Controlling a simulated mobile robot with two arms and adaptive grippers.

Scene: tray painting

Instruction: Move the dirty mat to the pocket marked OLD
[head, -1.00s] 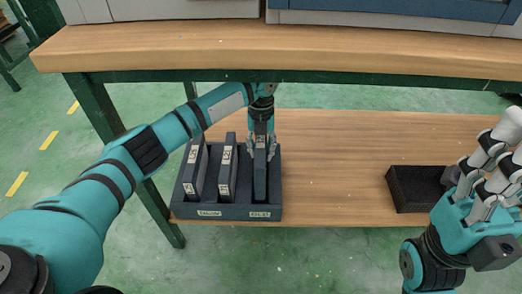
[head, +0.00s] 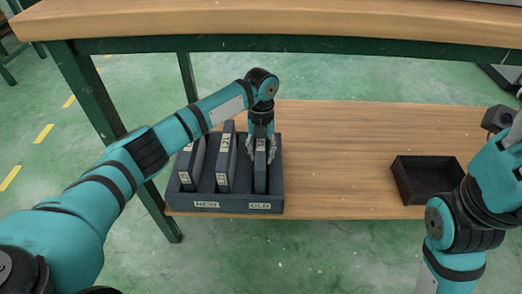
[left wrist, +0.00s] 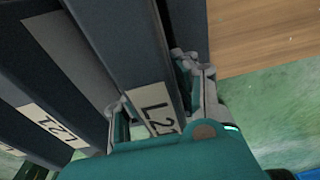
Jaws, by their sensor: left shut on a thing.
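A dark rack (head: 232,207) with upright slots stands on the low wooden shelf, its front labelled NEW at left and OLD at right. My left gripper (head: 261,152) is shut on a dark slab-like mat (head: 261,180), which stands upright in the rack's right slot, above the OLD label. In the left wrist view this mat (left wrist: 125,50) shows an L21 label between the fingers (left wrist: 158,98). Its lower part is hidden by the rack. Dirt on it cannot be made out.
Two similar dark slabs, a left one (head: 192,165) and a middle one (head: 225,165), stand in the other slots. An empty-looking black bin (head: 425,202) sits on the shelf's right. The shelf between is clear. A wooden tabletop (head: 300,22) overhangs behind.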

